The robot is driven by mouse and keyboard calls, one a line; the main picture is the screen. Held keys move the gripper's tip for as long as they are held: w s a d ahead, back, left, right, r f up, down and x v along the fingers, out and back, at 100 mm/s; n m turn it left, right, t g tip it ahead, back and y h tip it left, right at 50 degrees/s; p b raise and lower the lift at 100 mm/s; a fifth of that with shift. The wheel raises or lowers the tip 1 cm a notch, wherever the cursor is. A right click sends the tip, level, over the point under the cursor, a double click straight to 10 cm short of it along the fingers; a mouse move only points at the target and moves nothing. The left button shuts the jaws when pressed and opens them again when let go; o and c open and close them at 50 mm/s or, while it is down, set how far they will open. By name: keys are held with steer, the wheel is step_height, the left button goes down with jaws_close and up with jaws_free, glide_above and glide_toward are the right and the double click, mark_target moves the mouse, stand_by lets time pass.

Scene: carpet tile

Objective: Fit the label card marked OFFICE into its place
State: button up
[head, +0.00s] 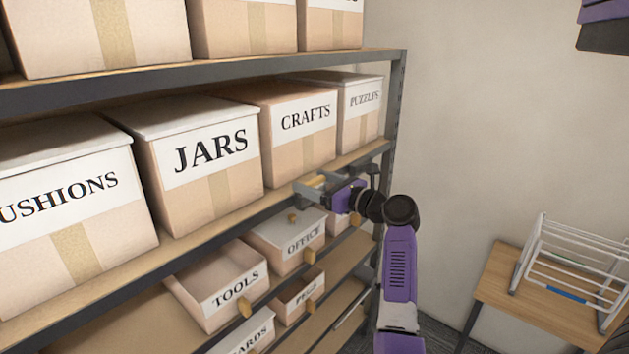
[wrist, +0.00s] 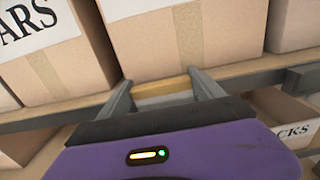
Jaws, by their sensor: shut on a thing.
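The word OFFICE shows on the front of a pale, closed-topped drawer or box (head: 285,228) on the lower shelf in the head view. I cannot tell whether that lettering is a separate card. My gripper (head: 312,187) is at the edge of the shelf above, just over this box and in front of the CRAFTS box. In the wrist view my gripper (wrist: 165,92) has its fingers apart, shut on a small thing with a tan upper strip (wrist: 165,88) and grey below. No lettering shows on it, and I cannot tell what it is.
Large boxes JARS (head: 207,150), CRAFTS (head: 300,125) and PUZZLES (head: 360,110) stand on the shelf beside my gripper. Below are an open TOOLS drawer (head: 235,285) and other small drawers with knobs. A grey shelf post (head: 395,100) stands right. A wooden table (head: 500,285) holds a white rack (head: 575,262).

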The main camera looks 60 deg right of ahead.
steer(key=o, duration=1.5)
steer(key=shift+b+v, duration=0.9)
steer(key=shift+v, duration=3.05)
